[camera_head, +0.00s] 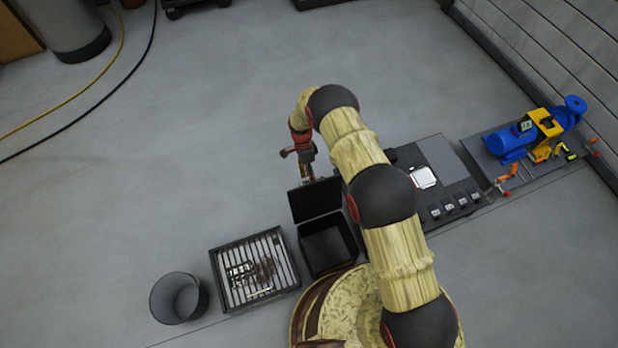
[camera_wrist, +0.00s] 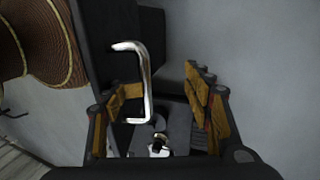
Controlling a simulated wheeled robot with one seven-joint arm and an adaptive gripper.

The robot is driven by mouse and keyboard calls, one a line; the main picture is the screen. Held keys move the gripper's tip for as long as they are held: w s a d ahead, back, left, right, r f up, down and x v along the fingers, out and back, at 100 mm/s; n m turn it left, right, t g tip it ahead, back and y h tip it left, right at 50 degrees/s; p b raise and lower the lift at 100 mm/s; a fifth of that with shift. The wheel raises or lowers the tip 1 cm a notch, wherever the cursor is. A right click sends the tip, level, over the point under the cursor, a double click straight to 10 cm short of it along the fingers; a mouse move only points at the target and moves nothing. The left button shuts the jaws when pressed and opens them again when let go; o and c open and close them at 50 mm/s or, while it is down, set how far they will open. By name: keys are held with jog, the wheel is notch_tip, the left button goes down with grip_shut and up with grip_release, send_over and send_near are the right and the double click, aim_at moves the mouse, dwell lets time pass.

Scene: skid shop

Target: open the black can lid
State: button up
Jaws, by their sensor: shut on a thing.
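The black can (camera_head: 330,262) stands on the floor left of my arm in the head view, its dark inside showing. Its black lid (camera_head: 316,202) is raised and stands tilted up at the can's far edge. My gripper (camera_head: 307,178) is at the lid's upper edge. In the wrist view, a silver bent handle (camera_wrist: 146,75) on a dark panel (camera_wrist: 92,45) lies between the fingers of my gripper (camera_wrist: 165,108), close to the left finger. My gripper is shut on the handle, though the exact contact is hard to see.
A slatted metal crate (camera_head: 284,262) and a round dark bin (camera_head: 178,298) stand left of the can. A dark workboard (camera_head: 440,155) lies right of my arm, and a blue pump (camera_head: 510,142) on a plate is farther right.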

jog(key=shift+s+d+f, duration=0.3)
jog(key=shift+s+f, duration=0.2)
jog(key=shift+f, duration=0.05)
jog(key=shift+c, duration=0.3)
jog(key=v, duration=1.3)
jog(key=shift+w+a, duration=0.2)
jog(key=shift+w, duration=0.1)
jog(key=shift+r, duration=0.1)
